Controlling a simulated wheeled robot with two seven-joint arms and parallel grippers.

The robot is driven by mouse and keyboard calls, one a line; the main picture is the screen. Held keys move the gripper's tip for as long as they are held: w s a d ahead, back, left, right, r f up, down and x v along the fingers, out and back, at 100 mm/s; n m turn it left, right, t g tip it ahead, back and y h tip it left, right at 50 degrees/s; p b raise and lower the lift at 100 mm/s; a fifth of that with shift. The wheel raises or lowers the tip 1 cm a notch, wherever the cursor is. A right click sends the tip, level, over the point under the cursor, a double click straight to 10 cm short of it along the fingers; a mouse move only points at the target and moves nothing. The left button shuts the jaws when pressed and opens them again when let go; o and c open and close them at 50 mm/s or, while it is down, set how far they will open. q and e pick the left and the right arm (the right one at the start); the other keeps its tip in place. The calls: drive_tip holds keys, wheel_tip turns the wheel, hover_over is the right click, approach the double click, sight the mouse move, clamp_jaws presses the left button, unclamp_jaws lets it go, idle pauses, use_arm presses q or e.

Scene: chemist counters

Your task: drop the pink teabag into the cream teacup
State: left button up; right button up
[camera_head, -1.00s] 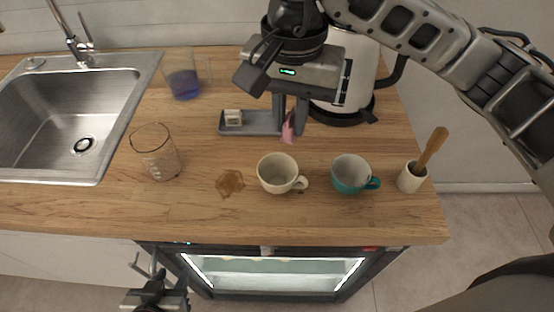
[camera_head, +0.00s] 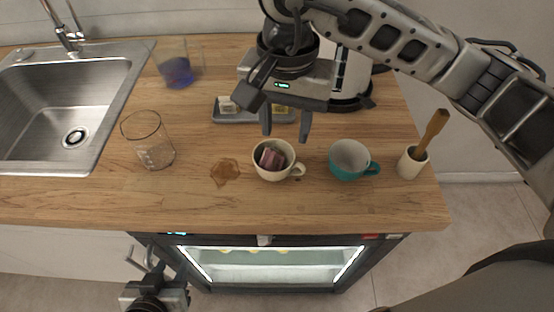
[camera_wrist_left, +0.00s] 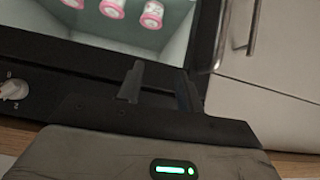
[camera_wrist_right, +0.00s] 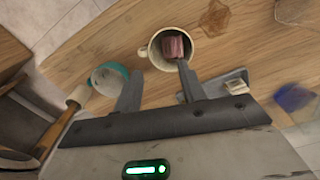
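The cream teacup (camera_head: 262,172) stands upright on the wooden counter, handle to the right. The pink teabag (camera_head: 271,157) lies inside it; in the right wrist view the teabag (camera_wrist_right: 174,47) also shows within the cup (camera_wrist_right: 153,50). My right gripper (camera_head: 287,134) is open and empty, above and just behind the cup, its fingers apart. In the right wrist view its fingers (camera_wrist_right: 158,85) have nothing between them. My left gripper (camera_head: 150,262) is low in front of the counter, by the lit cabinet; its fingers (camera_wrist_left: 160,85) are apart and empty.
A teal cup (camera_head: 345,172) stands right of the cream cup, then a holder (camera_head: 408,166) with a wooden tool. A brown stain (camera_head: 225,172) and a glass beaker (camera_head: 148,145) are left. A teabag tray (camera_head: 232,117), a kettle (camera_head: 350,75) and a blue-liquid beaker (camera_head: 178,72) stand behind.

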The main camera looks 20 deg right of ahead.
wheel_tip(320, 180, up, 16)
idle(0.6)
idle(0.4)
